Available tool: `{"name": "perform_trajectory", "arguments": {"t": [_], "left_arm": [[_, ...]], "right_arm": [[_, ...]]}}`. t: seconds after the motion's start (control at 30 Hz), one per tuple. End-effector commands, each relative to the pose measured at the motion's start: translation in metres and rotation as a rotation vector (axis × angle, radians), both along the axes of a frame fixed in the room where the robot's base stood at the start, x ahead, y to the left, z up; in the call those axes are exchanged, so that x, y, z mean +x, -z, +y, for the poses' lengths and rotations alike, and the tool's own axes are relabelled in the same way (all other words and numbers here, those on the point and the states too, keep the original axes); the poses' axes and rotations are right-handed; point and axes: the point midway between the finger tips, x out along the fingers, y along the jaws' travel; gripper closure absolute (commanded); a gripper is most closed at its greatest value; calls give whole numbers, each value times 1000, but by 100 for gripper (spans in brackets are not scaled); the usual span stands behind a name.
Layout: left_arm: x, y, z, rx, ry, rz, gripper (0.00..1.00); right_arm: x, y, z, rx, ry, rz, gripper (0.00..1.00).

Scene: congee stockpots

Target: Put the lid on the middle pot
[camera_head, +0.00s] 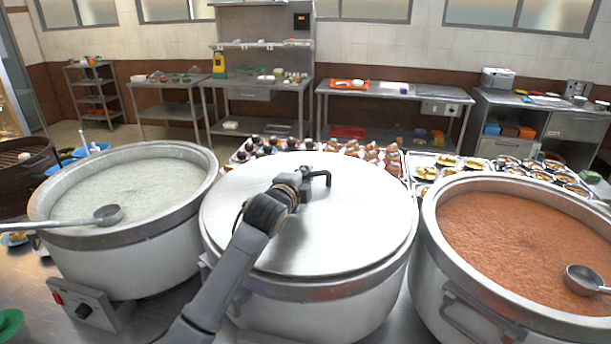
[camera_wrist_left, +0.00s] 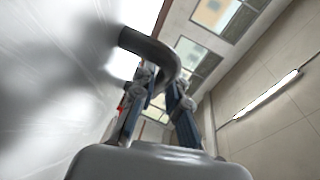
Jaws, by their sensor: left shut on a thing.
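The round silver lid (camera_head: 355,228) lies over the mouth of the middle pot (camera_head: 335,312), covering its opening. It looks about level and centred; I cannot tell whether its edge touches the rim all round. Its dark bent handle (camera_head: 326,178) stands up near the lid's middle. My left gripper (camera_head: 306,184) is shut on this handle, with my arm reaching across the lid from the front. In the left wrist view the handle (camera_wrist_left: 150,48) curves close to the fingers (camera_wrist_left: 160,102), with the lid (camera_wrist_left: 50,85) filling the left side. My right gripper is not in view.
An open pot of pale congee (camera_head: 130,188) with a ladle (camera_head: 105,215) stands left. An open pot of reddish-brown food (camera_head: 520,235) with a ladle (camera_head: 582,280) stands right. Trays of small dishes (camera_head: 445,166) sit behind. Steel tables (camera_head: 395,90) line the wall.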

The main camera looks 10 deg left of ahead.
Motion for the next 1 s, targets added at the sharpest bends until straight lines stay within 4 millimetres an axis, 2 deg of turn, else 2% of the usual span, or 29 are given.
{"name": "perform_trajectory", "arguments": {"t": [0.1, 0.87, 0.9, 1.0], "left_arm": [[0, -4, 0, -1, 1, -9, 100], [0, 2, 0, -1, 1, -9, 100], [0, 2, 0, -1, 1, -9, 83], [0, 2, 0, -2, 1, -8, 62]], "right_arm": [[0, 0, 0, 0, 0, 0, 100], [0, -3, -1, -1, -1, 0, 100], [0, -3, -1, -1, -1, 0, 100], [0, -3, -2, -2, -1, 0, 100]]}}
